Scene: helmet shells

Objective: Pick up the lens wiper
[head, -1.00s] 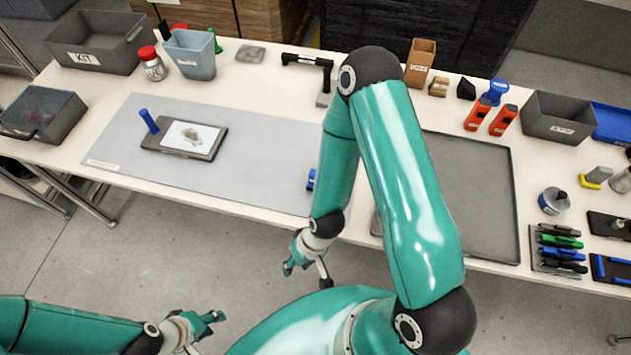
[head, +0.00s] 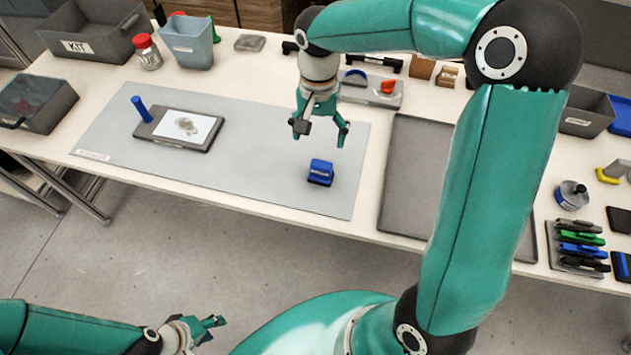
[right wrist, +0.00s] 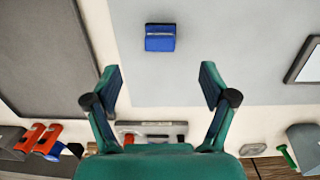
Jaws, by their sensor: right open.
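The lens wiper appears to be the small blue block with a dark base (head: 320,172), lying on the grey mat (head: 250,175) near its right end. The right wrist view shows the blue block (right wrist: 160,38) beyond the fingertips, centred between them. My right gripper (head: 320,138) is open and empty, pointing down above the mat, behind the block and apart from it. Its spread fingers (right wrist: 160,72) also show in the right wrist view. My left gripper (head: 208,328) is low at the bottom left, off the table; its jaw opening is unclear.
A tablet-like device (head: 180,128) with a blue upright piece lies on the mat's left half. A dark tray (head: 410,165) lies right of the mat. A clear case (head: 372,90) sits behind the right gripper. Bins and a red-capped jar (head: 147,52) stand along the back left.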

